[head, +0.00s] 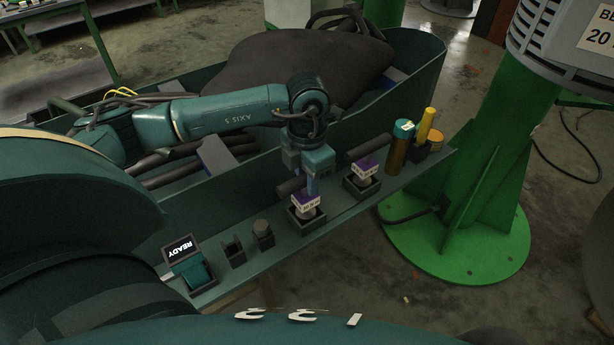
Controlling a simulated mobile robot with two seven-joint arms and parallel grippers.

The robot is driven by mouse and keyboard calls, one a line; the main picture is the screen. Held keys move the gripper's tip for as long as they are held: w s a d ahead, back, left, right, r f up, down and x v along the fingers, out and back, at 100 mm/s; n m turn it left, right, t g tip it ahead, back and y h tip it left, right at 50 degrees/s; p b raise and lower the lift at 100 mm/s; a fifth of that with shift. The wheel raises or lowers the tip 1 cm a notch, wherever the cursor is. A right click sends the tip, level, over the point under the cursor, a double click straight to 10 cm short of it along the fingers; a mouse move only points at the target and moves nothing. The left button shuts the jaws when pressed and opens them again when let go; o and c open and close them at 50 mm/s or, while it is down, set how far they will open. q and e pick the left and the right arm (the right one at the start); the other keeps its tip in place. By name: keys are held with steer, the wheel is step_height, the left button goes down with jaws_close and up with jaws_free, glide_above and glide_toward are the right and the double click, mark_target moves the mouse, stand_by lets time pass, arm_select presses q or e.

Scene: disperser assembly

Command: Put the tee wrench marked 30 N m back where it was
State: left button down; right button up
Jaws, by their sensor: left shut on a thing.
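My left gripper (313,185) comes down from the left arm over the side shelf and is shut on a tee wrench (306,203). The wrench has a dark crossbar and a purple and white label block, whose print is too small to read surely. It is upright at a dark square holder (306,219); I cannot tell whether it is fully seated. The fingers hide part of its handle. A second similar tee wrench (366,168) with a purple and white label stands in another holder (362,187) to the right. My right gripper is not in view.
The narrow shelf (328,221) also bears a READY display (181,249), an empty-looking dark holder (233,250), a small dark capped piece (263,232), a teal-topped brown cylinder (399,150) and a yellow cylinder (426,126). A green column (490,170) stands to the right.

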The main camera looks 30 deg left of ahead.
arm_select(q)
steer(key=shift+f, duration=0.1)
steer(key=c, duration=1.2)
jaws_free()
steer(key=shift+o, duration=0.2)
step_height(320, 180, up, 12)
steer(key=shift+b, duration=0.35)
